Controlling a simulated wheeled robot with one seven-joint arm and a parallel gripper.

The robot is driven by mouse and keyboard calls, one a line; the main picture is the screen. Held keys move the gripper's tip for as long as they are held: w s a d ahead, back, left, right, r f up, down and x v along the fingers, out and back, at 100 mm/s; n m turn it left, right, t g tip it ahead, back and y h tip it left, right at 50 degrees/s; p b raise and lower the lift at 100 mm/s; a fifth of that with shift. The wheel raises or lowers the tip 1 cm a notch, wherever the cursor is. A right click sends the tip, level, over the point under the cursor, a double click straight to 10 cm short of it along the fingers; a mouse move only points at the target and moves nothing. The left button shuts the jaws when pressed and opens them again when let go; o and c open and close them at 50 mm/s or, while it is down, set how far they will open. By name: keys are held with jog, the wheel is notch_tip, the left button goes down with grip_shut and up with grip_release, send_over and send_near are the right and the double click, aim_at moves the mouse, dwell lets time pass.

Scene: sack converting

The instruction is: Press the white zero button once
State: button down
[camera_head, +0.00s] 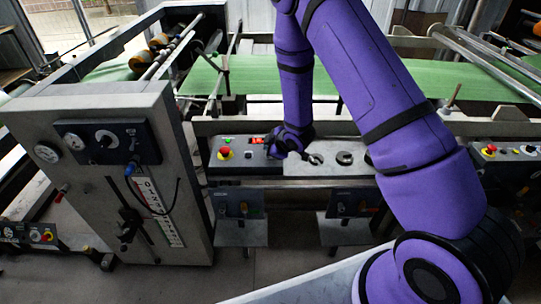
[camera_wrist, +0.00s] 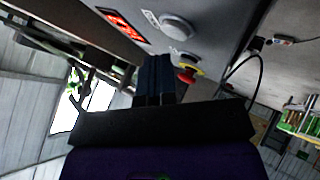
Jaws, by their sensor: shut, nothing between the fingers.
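The control panel (camera_head: 238,168) on the grey bench has a red lit display (camera_head: 257,140), which also shows in the wrist view (camera_wrist: 122,24). In the wrist view a round whitish button (camera_wrist: 177,26) sits beside the display, and a second pale round button (camera_wrist: 181,57) is farther along. No zero marking is readable on either. My gripper (camera_wrist: 155,62) is shut and empty, its fingers pointing toward the panel. I cannot tell whether the fingertips touch the panel. In the head view my wrist is over the panel's right end, and the white button cannot be made out.
A red emergency knob on a yellow base (camera_head: 225,152) stands at the panel's left, also in the wrist view (camera_wrist: 188,74). A wrench (camera_head: 315,159) and a dark ring-shaped part (camera_head: 344,158) lie to the right. A tall grey cabinet (camera_head: 112,180) stands left.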

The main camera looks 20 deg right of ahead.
jog(key=shift+f, duration=0.1)
jog(key=shift+f, duration=0.35)
jog(key=shift+f, duration=0.4)
dwell(1.0)
jog(key=shift+r, duration=0.85)
jog(key=shift+r, duration=2.5)
jog(key=shift+r, duration=0.1)
